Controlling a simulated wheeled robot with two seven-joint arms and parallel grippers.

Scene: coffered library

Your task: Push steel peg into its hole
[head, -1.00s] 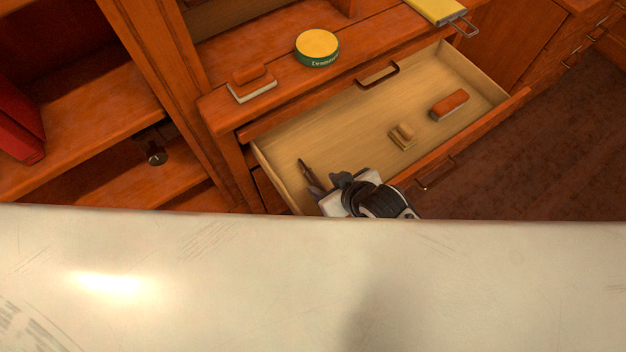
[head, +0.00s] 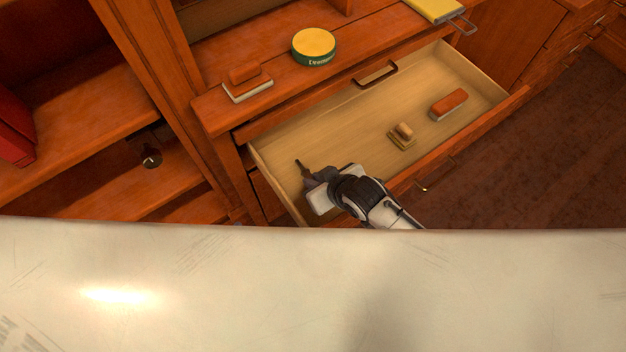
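My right gripper (head: 316,178) is low inside the open drawer, near its front left corner. Its dark fingers are at a slim dark tool (head: 299,163) with a narrow tip, which lies near the drawer's left wall and is partly covered by them. I cannot tell whether the fingers are closed on it. A small dark fitting with a bright metal part (head: 151,160) shows at the lower left shelf; it may be the steel peg, but it is too small to tell. No hole can be made out. My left gripper is out of view.
The open drawer (head: 262,168) also holds a small wooden block-like item (head: 402,134) and a red-brown brush (head: 448,104). On the ledge above are another brush (head: 247,82), a yellow-topped green tin (head: 314,46) and a yellow clipboard-like item (head: 437,9). A red object (head: 14,135) stands far left.

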